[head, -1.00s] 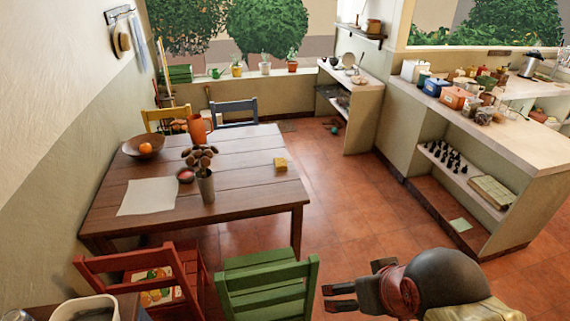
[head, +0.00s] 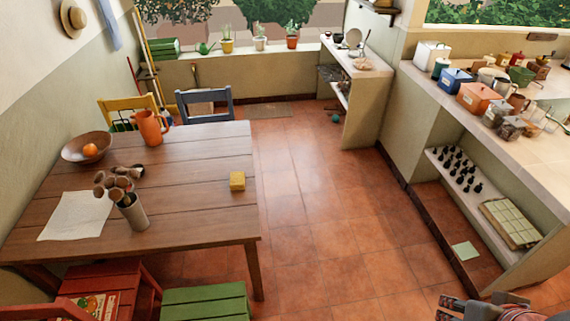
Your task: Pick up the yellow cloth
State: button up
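A small yellow block-like thing (head: 237,181), which may be the folded yellow cloth, lies on the wooden table (head: 190,215) near its right edge. Nothing touches it. My gripper (head: 447,308) shows only in part at the bottom right corner, cut off by the picture edge. It is well away from the table, over the floor side. I see nothing held in it, but its fingers are too cut off to tell their opening.
The table also bears a bowl with an orange fruit (head: 90,149), an orange jug (head: 152,128), a cup of brown-headed things (head: 132,210) and a white sheet (head: 76,216). A green chair (head: 205,303) stands at the front. Tiled floor (head: 320,215) is clear between table and shelf counter (head: 480,130).

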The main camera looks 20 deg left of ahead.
aim_at(237, 179)
jog(key=i+u, duration=0.1)
jog(key=i, duration=0.3)
jog(key=i+l+u, duration=0.1)
jog(key=i, duration=0.35)
jog(key=i+l+u, duration=0.15)
jog(key=i, duration=0.25)
jog(key=i+j+u, duration=0.15)
jog(key=i+u, duration=0.5)
jog(key=u, duration=0.2)
jog(key=i+u, duration=0.45)
jog(key=i+l+u, duration=0.2)
jog(key=u, duration=0.25)
jog(key=i+l+u, duration=0.3)
jog(key=u, duration=0.15)
jog(key=i+l+u, duration=0.4)
jog(key=k+j, duration=0.05)
jog(key=j, duration=0.05)
